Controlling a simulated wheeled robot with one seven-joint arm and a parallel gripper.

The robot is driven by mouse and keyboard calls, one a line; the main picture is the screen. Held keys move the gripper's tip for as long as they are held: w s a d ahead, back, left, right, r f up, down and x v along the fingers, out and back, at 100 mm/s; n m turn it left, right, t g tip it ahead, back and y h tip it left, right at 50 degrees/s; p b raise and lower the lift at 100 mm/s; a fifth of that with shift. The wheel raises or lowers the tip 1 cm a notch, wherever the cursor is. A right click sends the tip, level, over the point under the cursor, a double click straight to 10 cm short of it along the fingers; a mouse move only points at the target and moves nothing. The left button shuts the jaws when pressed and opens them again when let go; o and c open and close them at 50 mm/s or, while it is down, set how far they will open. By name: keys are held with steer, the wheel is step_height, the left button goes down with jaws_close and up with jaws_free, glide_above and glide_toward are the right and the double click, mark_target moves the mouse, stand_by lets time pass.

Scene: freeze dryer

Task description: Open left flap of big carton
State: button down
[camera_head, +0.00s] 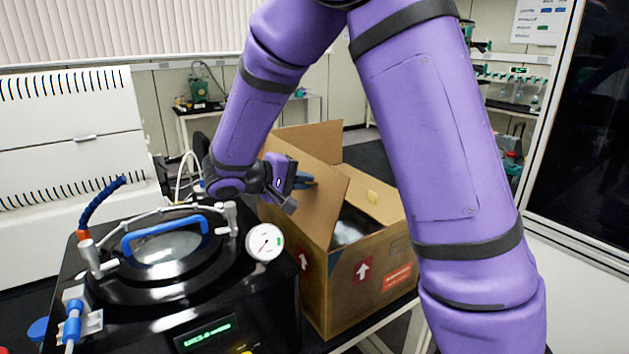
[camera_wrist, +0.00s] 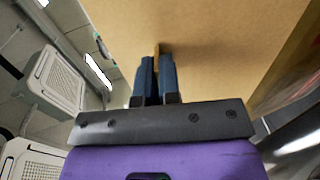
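The big carton (camera_head: 335,291) is a brown cardboard box with red and white arrow labels, beside the black machine in the head view. Its left flap (camera_head: 318,200) stands up, tilted, and its tan face fills much of the wrist view (camera_wrist: 225,45). My gripper (camera_head: 304,180) is at the left side of this flap. In the wrist view its dark blue fingers (camera_wrist: 156,72) are almost together, with a thin yellowish strip between their tips. The fingertips are at or very near the cardboard; I cannot tell whether they touch. The carton's inside is partly hidden by the flap.
The black machine (camera_head: 255,316) with a round lid, blue handle and white gauge (camera_head: 264,241) stands close to the carton's left. My arm hides part of the right side.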

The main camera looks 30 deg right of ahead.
steer(key=a, duration=0.3)
steer(key=shift+s+a+f+h, duration=0.2)
steer(key=shift+a+f+h, duration=0.1)
steer(key=shift+f, duration=0.15)
stand_by(0.8)
steer(key=c, duration=1.3)
jaws_free()
steer(key=v, duration=1)
steer(key=shift+a, duration=0.4)
